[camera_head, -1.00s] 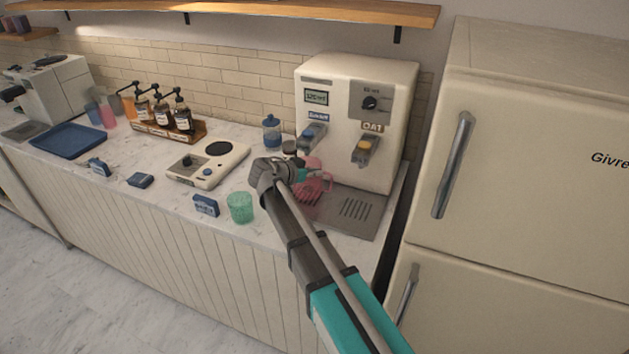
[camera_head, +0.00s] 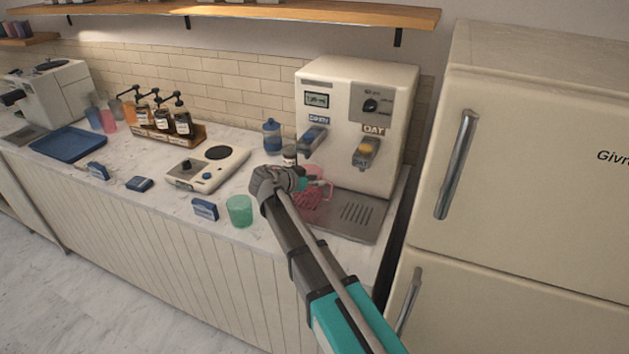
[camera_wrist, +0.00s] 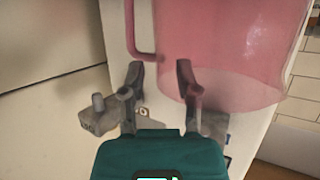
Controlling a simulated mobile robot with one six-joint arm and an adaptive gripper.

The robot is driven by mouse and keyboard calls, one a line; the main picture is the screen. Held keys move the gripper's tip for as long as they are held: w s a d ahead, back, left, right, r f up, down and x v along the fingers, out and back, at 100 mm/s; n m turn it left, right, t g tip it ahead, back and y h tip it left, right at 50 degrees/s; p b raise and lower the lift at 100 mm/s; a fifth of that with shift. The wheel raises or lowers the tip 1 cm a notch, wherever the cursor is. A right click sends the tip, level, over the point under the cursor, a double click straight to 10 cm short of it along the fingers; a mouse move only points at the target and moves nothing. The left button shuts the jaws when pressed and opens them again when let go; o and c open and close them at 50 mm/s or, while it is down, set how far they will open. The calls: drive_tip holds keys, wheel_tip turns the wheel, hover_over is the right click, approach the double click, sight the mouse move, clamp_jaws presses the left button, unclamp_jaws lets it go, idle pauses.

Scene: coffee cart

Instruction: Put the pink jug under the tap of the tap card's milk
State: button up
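The translucent pink jug (camera_head: 312,198) is at the left part of the metal drip tray (camera_head: 357,213), below the tap labelled DAIRY (camera_head: 312,138). The tap labelled OAT (camera_head: 363,150) is to its right. The jug fills the upper right of the wrist view (camera_wrist: 235,60), its handle on the left. My gripper (camera_wrist: 160,72) has its two fingers apart, close to the lower end of the handle and the jug wall. I cannot tell whether they touch. My arm partly hides the jug in the head view. Small blue cards, including one (camera_head: 205,209), lie on the counter; their writing is unreadable.
A green cup (camera_head: 239,210) stands left of my arm. The fridge (camera_head: 530,180) is close on the right.

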drive_tip(key=shift+r, duration=0.1)
idle(0.3)
drive_tip(key=shift+s+a+r+p, duration=0.3)
drive_tip(key=shift+s+a+p, duration=0.05)
drive_tip(key=shift+a+p, duration=0.1)
drive_tip(key=p+v, duration=0.4)
drive_tip(key=v, duration=0.6)
drive_tip(key=shift+s+a, duration=0.3)
